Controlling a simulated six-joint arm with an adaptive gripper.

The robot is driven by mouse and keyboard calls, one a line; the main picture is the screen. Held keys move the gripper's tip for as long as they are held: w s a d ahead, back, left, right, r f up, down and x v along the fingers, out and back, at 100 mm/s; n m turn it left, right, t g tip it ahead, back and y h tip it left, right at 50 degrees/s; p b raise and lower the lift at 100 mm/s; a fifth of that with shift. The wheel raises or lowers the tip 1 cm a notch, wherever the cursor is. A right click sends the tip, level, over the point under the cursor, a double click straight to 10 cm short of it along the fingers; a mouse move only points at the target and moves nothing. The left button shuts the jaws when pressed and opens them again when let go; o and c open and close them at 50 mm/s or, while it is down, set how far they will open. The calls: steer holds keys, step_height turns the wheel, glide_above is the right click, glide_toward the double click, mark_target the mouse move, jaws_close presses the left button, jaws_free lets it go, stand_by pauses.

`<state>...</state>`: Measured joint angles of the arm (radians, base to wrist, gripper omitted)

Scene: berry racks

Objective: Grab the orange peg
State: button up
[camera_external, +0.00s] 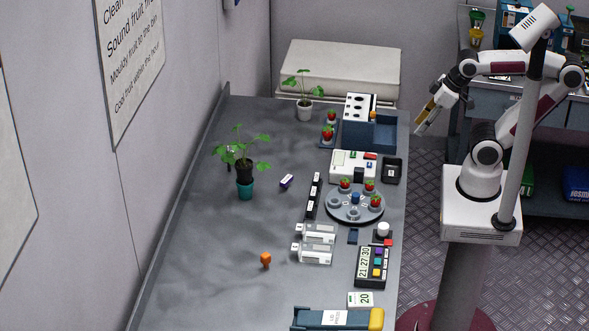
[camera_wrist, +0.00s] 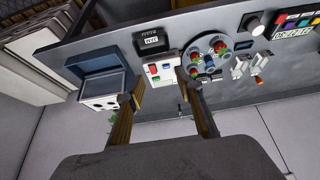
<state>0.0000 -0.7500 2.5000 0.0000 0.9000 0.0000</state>
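A small orange peg (camera_external: 265,260) stands alone on the near part of the grey table in the external view. In the wrist view a small orange piece (camera_wrist: 258,79) shows near the table's edge, probably the same peg. My gripper (camera_external: 424,121) is in the air off the table's right side, far from the peg. In the wrist view my gripper (camera_wrist: 160,92) has its two fingers apart, with nothing held between them.
A round holder (camera_external: 355,213) with strawberries, a timer (camera_external: 370,266), a blue bin (camera_external: 372,136) and a white device (camera_external: 350,164) line the table's right side. A potted plant (camera_external: 245,190) stands at left. The table's near left is clear.

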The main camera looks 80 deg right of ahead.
steer(key=w+a+m+g+y, duration=0.1)
steer(key=w+a+m+y, duration=0.4)
steer(key=a, duration=0.5)
steer(key=w+a+r+m+y, duration=0.1)
steer(key=w+a+m+y, duration=0.1)
steer(key=w+a, duration=0.7)
steer(key=w+a+m+g+y, duration=0.1)
steer(key=w+a+m+y, duration=0.35)
steer(key=a, duration=0.55)
steer(key=w+a+f+m+t, duration=0.2)
steer(key=w+a+f+m, duration=0.35)
steer(key=w+a, duration=0.35)
steer(key=m+t, duration=0.2)
steer(key=m, duration=0.6)
glide_toward(267, 253)
steer(key=a, duration=0.1)
steer(key=w+a, duration=0.1)
steer(key=a, duration=0.1)
steer(key=shift+f+h, duration=0.15)
steer(key=shift+h, duration=0.1)
steer(key=shift+w+f, duration=0.15)
steer(key=shift+f, duration=0.2)
steer(key=shift+t, duration=0.3)
steer(key=shift+x, duration=1.3)
